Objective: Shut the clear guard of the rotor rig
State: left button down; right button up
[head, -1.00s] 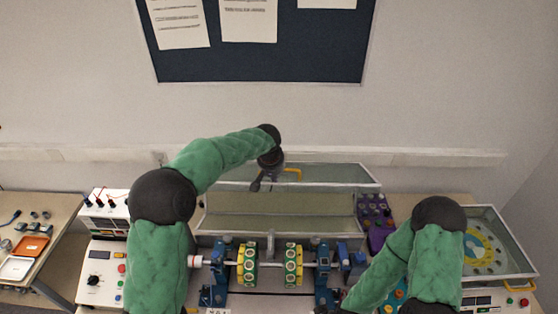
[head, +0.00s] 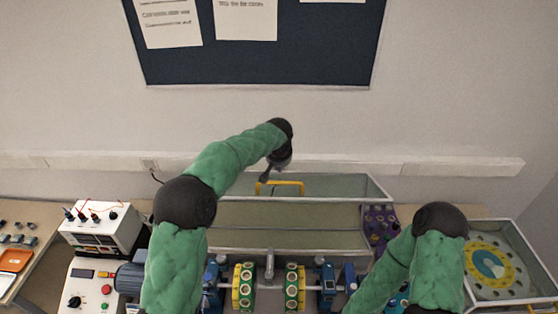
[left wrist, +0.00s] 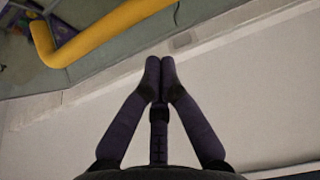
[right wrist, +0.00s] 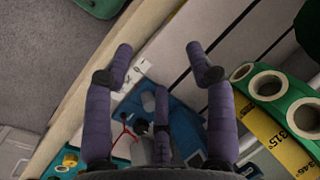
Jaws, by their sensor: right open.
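The clear guard (head: 340,187) stands open behind the rotor rig (head: 242,288), with a yellow handle (head: 285,183) on its upper edge. The rig's two yellow-green discs sit on a shaft in front. My left gripper (head: 270,176) is at the handle's left end in the head view, pointing down. In the left wrist view its fingertips (left wrist: 160,64) meet with nothing between them, and the yellow handle (left wrist: 100,30) lies apart, up and left. My right gripper (right wrist: 160,56) is open and empty above the blue rig parts; in the head view it is hidden or out of frame.
A white power supply (head: 104,228) and a control box (head: 90,290) stand at the left. A purple knob box (head: 380,226) is right of the guard, and a clear-walled case with a yellow ring (head: 490,262) is at far right. The wall stands close behind.

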aim_at(279, 189)
pick_arm(q)
jog(key=shift+x, duration=1.2)
jog(key=shift+s+r, duration=0.2)
jog(key=shift+s, duration=0.1)
jog(key=shift+s+r+p, duration=0.15)
jog(key=shift+s+p, duration=0.1)
jog(key=shift+s, duration=0.55)
jog(key=shift+s+r+p, duration=0.15)
jog(key=shift+s+p, duration=0.1)
jog(key=shift+s, duration=0.6)
